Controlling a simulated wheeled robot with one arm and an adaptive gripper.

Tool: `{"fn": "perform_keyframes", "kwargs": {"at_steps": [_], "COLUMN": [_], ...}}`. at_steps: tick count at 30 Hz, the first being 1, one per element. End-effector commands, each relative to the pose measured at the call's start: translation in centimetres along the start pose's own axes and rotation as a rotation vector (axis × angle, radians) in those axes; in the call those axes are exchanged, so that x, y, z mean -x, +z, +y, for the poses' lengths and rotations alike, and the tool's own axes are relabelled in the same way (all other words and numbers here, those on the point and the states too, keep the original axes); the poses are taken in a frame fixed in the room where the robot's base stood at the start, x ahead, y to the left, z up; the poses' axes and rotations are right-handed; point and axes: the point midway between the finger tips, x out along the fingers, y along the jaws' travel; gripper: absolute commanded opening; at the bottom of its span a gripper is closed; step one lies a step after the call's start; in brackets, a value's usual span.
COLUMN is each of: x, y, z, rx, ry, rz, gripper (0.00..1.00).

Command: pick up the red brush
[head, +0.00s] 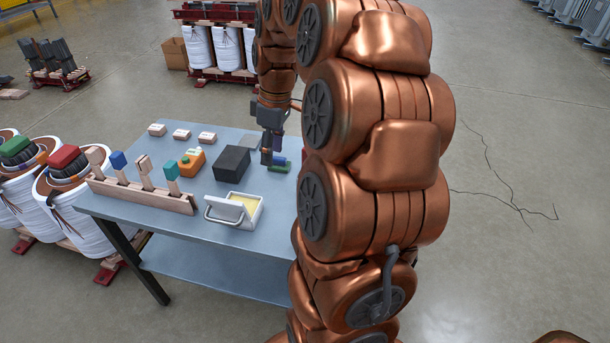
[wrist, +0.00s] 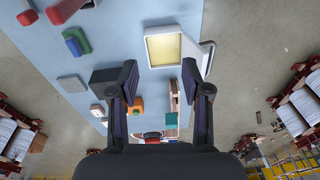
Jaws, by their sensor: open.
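In the head view a red block with dark bristles, looking like the red brush (head: 67,157), lies on a white drum at the left. In the wrist view a red item (wrist: 152,134) shows low in the middle, beyond the table; it may be the same one. Another red piece (wrist: 64,10) is cut off at the top left of the wrist view; I cannot tell what it is. My gripper (head: 272,150) is over the table, far to the right of the drum. In the wrist view my gripper (wrist: 160,78) is open and empty.
The blue-grey table (head: 215,235) holds a wooden rack (head: 140,194), a white tray (head: 222,214), a dark box (head: 231,163), an orange block (head: 191,163) and a green and blue piece (head: 279,166). A green-topped brush (head: 15,147) lies on the neighbouring drum.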

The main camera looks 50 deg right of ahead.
Motion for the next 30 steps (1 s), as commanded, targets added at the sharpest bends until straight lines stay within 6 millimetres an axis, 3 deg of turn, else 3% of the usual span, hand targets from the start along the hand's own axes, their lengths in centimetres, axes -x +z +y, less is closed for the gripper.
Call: {"fn": "perform_keyframes", "kwargs": {"at_steps": [1,6,12,30], "x": [-0.7,-1.3,-1.6,-5.2], "y": [0.7,3.2,5.3,5.4], "z": [2.2,7.8,11.4,12.0], "rx": [0.002,0.037,0.059,0.066], "ry": [0.004,0.031,0.051,0.050], "rz": [0.010,0.031,0.043,0.042], "gripper": [0.48,0.48,0.48,0.48]}}
